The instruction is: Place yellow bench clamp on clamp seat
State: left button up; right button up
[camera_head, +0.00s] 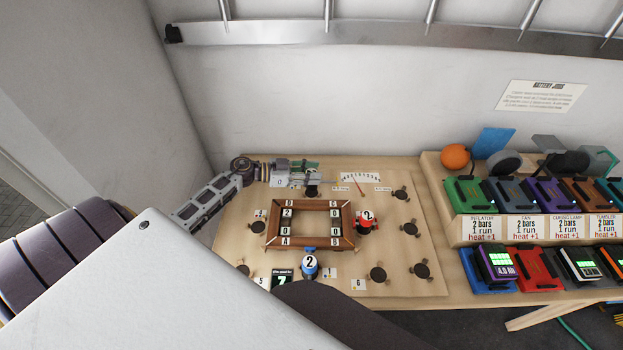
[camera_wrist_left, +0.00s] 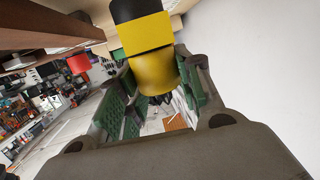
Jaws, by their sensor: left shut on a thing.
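My left gripper (camera_head: 300,172) is over the back of the wooden board, near a dark round seat (camera_head: 312,190). In the left wrist view, its green-padded fingers (camera_wrist_left: 158,98) are shut on the yellow clamp (camera_wrist_left: 150,70), which has a black end. In the head view the yellow clamp is hidden by the gripper. Whether it touches the seat I cannot tell. Other dark round seats, such as the back right one (camera_head: 401,193) and the front right one (camera_head: 421,270), look empty. My right gripper is not in view.
A red clamp (camera_head: 366,222) stands right of the wooden frame (camera_head: 352,240), and a blue clamp (camera_head: 310,265) stands in front of it. A dial (camera_head: 360,178) is at the back. The wall is close behind.

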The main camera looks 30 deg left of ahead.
pick_arm(q)
jog(key=shift+f, duration=1.35)
jog(key=shift+f, duration=0.1)
jog(key=o, duration=1.3)
jog(key=shift+c, duration=0.2)
jog(key=v, duration=1.2)
jog(key=shift+b, duration=0.35)
